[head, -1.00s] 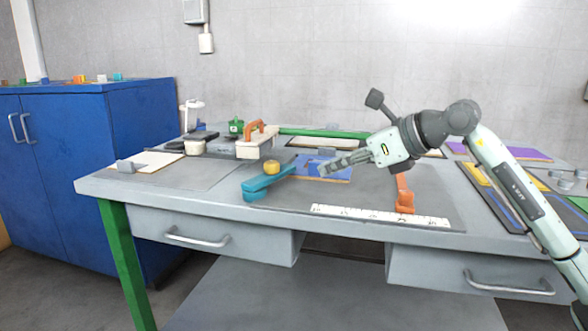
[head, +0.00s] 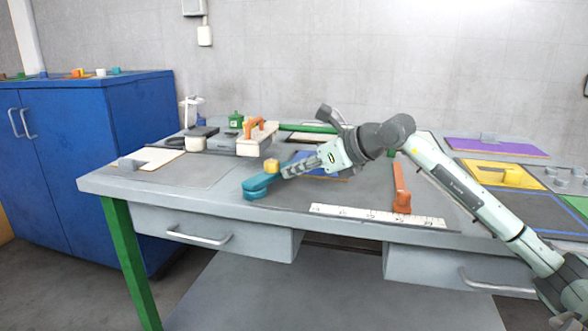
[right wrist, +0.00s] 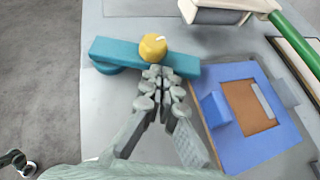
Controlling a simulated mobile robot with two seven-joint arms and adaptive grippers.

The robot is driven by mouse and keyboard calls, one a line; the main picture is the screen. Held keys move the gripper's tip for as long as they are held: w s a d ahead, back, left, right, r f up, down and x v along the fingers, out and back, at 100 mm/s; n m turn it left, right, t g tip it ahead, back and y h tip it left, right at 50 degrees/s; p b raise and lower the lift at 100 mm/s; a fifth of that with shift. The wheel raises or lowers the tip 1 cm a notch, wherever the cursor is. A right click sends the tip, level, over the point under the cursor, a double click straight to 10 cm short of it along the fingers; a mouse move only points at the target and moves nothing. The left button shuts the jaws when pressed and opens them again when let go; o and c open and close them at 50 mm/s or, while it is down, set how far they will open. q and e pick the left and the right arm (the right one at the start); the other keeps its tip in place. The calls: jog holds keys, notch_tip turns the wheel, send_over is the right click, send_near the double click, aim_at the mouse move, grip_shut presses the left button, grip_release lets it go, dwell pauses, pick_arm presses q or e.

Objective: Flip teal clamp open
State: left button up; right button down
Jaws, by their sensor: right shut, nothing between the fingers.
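The teal clamp (head: 258,184) lies near the front left part of the workbench, with a yellow knob (head: 271,165) on top. In the right wrist view the teal clamp (right wrist: 118,53) runs across the upper part, and its yellow knob (right wrist: 153,47) stands just beyond the fingertips. My right gripper (head: 286,172) is shut and empty, its fingertips at the right part of the clamp. In the right wrist view the gripper (right wrist: 157,74) overlaps the clamp's near edge; I cannot tell whether it touches. My left gripper is not in view.
A blue frame (right wrist: 250,148) lies right of the clamp. An orange clamp (head: 401,187) and a white ruler (head: 375,216) lie to the right on the bench (head: 170,195). A white block with an orange handle (head: 256,137) stands behind.

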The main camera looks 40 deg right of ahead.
jog(key=shift+w+d+n, duration=0.1)
jog(key=shift+w+n, duration=0.1)
jog(key=shift+n, duration=0.1)
jog(key=shift+w+r+y, duration=0.1)
jog(key=shift+y, duration=0.3)
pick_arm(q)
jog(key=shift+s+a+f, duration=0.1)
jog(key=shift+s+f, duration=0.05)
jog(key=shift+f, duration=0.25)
pick_arm(e)
jog(key=shift+w+n+g, duration=0.1)
jog(key=shift+n+g, duration=0.2)
